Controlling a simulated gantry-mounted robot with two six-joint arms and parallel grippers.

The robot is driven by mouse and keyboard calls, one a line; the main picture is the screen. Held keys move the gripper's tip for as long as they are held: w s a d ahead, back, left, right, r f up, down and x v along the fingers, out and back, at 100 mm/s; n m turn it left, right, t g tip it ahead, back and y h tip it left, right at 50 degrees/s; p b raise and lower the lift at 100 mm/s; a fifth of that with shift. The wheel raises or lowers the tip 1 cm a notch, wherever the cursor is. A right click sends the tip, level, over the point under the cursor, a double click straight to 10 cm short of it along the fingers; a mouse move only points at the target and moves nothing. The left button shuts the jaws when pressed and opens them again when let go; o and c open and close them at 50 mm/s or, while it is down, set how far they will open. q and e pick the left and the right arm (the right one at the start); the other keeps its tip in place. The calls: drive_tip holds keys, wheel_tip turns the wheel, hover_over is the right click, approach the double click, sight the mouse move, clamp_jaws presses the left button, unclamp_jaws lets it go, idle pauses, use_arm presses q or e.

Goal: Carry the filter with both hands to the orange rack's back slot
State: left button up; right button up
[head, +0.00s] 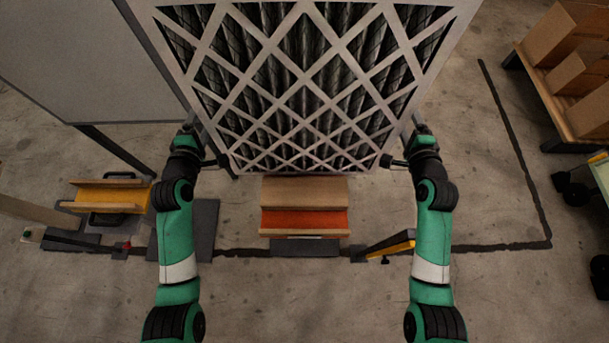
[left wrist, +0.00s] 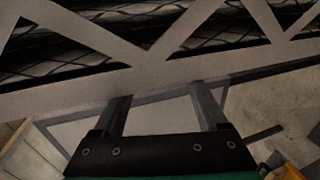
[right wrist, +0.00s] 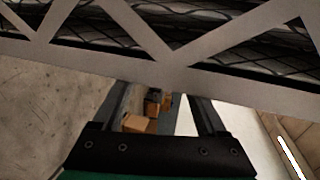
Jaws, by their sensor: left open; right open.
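The filter (head: 300,75) is a large pleated panel with a pale lattice frame, filling the top middle of the head view. Its lower edge shows just behind the orange rack (head: 303,222), which has wooden boards; I cannot tell whether that edge sits in the back slot. My left gripper (head: 218,160) is open at the filter's left side, and my right gripper (head: 398,162) is open at its right side. In the left wrist view the fingers (left wrist: 160,98) reach the frame's edge, as do those in the right wrist view (right wrist: 163,97). Contact is unclear.
A yellow rack (head: 108,197) stands at the left. A large grey panel (head: 95,60) is at the upper left. Cardboard boxes (head: 575,70) sit on a wooden platform at the upper right. Floor (head: 500,200) is clear right of my right arm.

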use_arm(q)
drive_tip(key=f+b, duration=0.1)
drive_tip(key=f, duration=0.1)
drive_tip(key=d+f+b, duration=0.1)
drive_tip(key=f+b, duration=0.1)
use_arm(e)
drive_tip(key=f, duration=0.2)
drive_tip(key=a+f, duration=0.1)
drive_tip(key=f, duration=0.1)
use_arm(q)
drive_tip(key=shift+a+r, duration=0.15)
drive_tip(key=shift+a, duration=0.5)
use_arm(e)
drive_tip(key=shift+d+r, duration=0.15)
drive_tip(key=shift+d, duration=0.5)
use_arm(q)
drive_tip(key=shift+o, duration=0.4)
drive_tip(key=shift+a, duration=0.15)
use_arm(e)
drive_tip(key=shift+d, duration=0.2)
use_arm(q)
drive_tip(key=o, duration=0.3)
use_arm(e)
drive_tip(key=shift+o, duration=0.4)
use_arm(q)
drive_tip(key=shift+a, duration=0.15)
use_arm(e)
drive_tip(key=o, duration=0.3)
drive_tip(key=shift+d, duration=0.1)
